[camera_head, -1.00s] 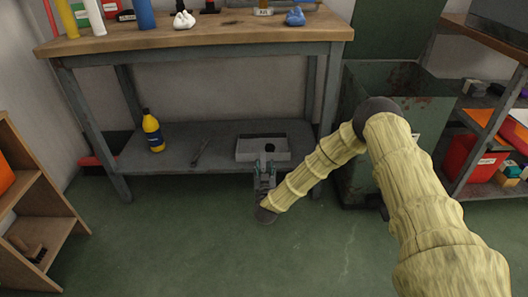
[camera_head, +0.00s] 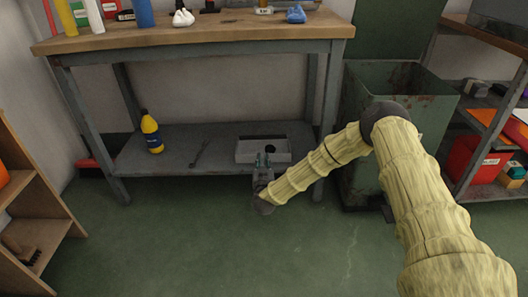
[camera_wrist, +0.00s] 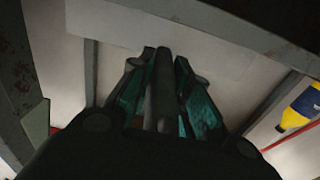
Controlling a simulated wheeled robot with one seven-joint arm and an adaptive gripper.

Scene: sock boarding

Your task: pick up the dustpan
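The dustpan (camera_head: 250,158) is a pale grey, shallow, box-like pan with a dark opening. It sits at the front of the low shelf under the workbench in the head view. My gripper (camera_head: 263,158) is low at the shelf's front edge, at the near side of the dustpan. In the wrist view, a dark grey rod (camera_wrist: 161,95), apparently the handle, runs between the two teal-padded fingers of my gripper (camera_wrist: 164,60). The fingertips are close beside the rod; I cannot tell whether they press on it.
A yellow bottle (camera_head: 151,133) and a dark tool (camera_head: 199,153) lie or stand left on the low shelf (camera_head: 175,160). The bench leg (camera_head: 328,120) and a green bin (camera_head: 400,105) are close on the right. The green floor (camera_head: 180,240) in front is clear.

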